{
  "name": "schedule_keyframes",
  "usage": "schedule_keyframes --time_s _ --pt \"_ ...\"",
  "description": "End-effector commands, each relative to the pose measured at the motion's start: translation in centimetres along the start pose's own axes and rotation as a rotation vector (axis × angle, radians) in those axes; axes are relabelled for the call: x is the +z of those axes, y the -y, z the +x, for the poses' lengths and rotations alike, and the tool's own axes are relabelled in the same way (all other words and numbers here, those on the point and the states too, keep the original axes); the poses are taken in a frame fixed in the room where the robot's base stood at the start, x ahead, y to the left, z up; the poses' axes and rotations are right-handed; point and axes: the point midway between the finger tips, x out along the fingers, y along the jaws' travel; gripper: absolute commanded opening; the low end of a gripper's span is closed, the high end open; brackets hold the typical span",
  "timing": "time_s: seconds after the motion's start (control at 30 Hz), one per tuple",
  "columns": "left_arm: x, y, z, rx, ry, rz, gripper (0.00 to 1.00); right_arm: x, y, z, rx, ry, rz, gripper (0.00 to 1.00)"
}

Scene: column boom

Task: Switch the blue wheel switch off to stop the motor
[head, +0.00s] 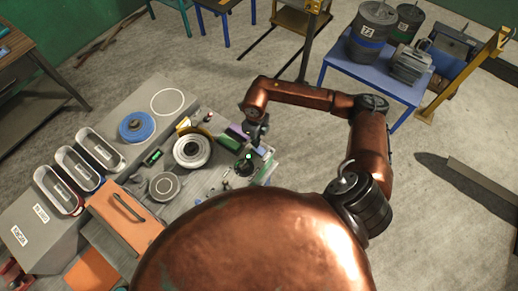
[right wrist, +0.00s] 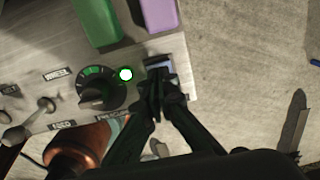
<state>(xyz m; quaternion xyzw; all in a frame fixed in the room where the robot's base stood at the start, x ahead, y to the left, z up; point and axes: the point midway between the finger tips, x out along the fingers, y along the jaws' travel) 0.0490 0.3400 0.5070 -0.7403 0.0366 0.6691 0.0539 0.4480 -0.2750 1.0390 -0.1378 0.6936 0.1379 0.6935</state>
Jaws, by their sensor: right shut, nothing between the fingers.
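The blue switch (right wrist: 160,66) is a small pale-blue rocker in a dark frame at the edge of the grey control panel (right wrist: 40,106), in the right wrist view. My right gripper (right wrist: 161,82) is shut and empty, its dark fingertips at the near edge of the switch and partly covering it. I cannot tell whether they touch it. In the head view my right gripper (head: 257,136) is over the panel's right end, hiding the switch. A lamp (right wrist: 125,74) beside the switch glows green-white. My left gripper is not in view.
A black dial (right wrist: 101,89) with a green arc and a metal toggle (right wrist: 40,112) sit left of the lamp. Green (right wrist: 97,20) and purple (right wrist: 158,14) blocks lie beyond. A round wheel (head: 192,150) and a blue disc (head: 136,127) are on the bench.

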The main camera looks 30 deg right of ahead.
Motion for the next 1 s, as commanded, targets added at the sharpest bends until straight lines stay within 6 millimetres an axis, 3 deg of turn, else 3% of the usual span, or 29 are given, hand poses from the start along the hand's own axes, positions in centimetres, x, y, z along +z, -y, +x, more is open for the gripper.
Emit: schedule_keyframes --time_s 1.0 --pt "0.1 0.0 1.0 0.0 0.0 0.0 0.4 0.0 0.0 1.1 0.0 0.0 0.0 0.0"
